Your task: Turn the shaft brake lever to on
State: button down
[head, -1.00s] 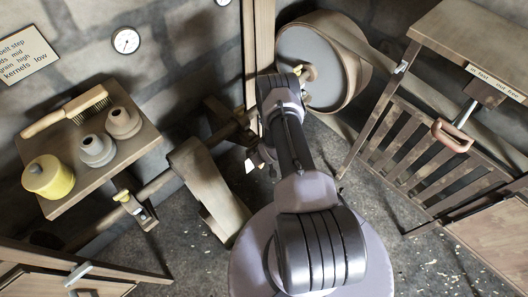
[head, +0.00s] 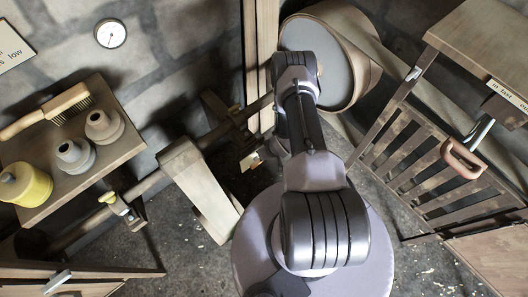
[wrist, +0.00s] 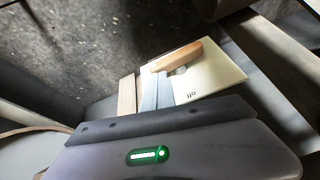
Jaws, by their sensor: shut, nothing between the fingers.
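The shaft brake lever has an orange-tan handle (wrist: 178,55) and shows near the middle of the wrist view. It lies across a cream label plate (wrist: 222,75), where the word "off" reads upside down below the handle. No "on" mark shows. In the head view the small pale plate (head: 249,162) is beside the wooden post, left of my arm. My gripper (wrist: 165,120) fills the bottom of the wrist view, close to the plate. It is shut and empty, with its fingertips not clearly made out. In the head view my arm hides it.
A large belt pulley (head: 318,60) stands behind my arm. A shelf (head: 125,145) with pots and a brush is at left. A slatted gate (head: 385,150) and another lever with a red handle (head: 462,158) are at right. Dark floor is open between.

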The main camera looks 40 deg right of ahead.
jog(key=shift+s+d+f+b, duration=0.1)
jog(key=shift+d+f+b, duration=0.3)
jog(key=shift+s+d+f, duration=0.1)
jog(key=shift+f, duration=0.15)
dwell(0.4)
jog(key=shift+r, duration=0.1)
